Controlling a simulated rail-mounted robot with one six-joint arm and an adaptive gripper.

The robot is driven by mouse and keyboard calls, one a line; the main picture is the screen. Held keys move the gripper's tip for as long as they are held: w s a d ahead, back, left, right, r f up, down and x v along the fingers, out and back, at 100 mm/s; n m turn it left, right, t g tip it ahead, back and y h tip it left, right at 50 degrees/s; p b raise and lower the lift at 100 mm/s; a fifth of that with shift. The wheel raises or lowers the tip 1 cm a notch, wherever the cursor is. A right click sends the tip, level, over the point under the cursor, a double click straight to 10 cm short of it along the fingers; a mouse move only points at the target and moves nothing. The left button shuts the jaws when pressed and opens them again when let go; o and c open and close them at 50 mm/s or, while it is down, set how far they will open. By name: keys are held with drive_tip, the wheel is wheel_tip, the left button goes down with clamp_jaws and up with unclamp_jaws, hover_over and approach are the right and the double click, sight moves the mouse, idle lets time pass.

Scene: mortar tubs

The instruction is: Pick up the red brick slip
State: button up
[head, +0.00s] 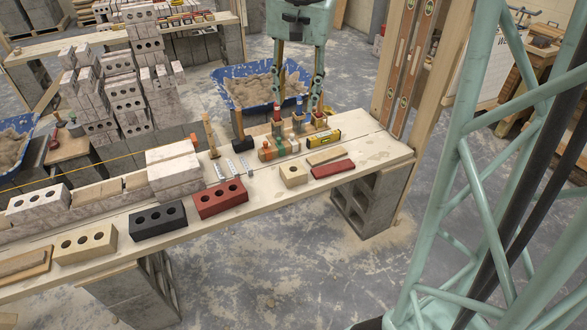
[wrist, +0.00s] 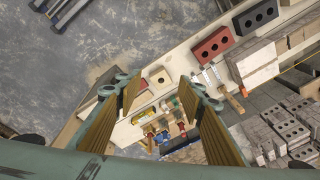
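The red brick slip (head: 333,169) lies flat near the front edge of the bench's right end in the head view. A tan slip (head: 325,156) lies just behind it. My gripper (head: 297,108) hangs above the back of the bench, behind and left of the slip. Its fingers are wide apart and point down. The wrist view also shows the gripper (wrist: 160,95) open, with nothing held between the ribbed pads.
A cream one-hole brick (head: 292,174) stands just left of the slip. A red three-hole brick (head: 221,199) and a black one (head: 158,221) are further left. A yellow-labelled tube (head: 322,140) and several tools lie behind. The bench (head: 375,158) is clear to the slip's right.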

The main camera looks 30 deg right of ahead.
drive_tip(key=w+d+f+m, duration=0.3)
drive_tip(key=w+d+f, duration=0.3)
drive_tip(key=w+d, duration=0.1)
drive_tip(key=m+g+p, duration=0.2)
drive_tip(key=m, duration=0.5)
hover_over(333, 167)
wheel_tip(333, 167, down, 28)
drive_tip(key=shift+f+y, duration=0.15)
drive_tip(key=shift+y, duration=0.15)
drive_tip(key=shift+f, duration=0.1)
drive_tip(key=shift+f+b, duration=0.75)
drive_tip(key=shift+f, duration=3.45)
drive_tip(key=shift+f, duration=0.1)
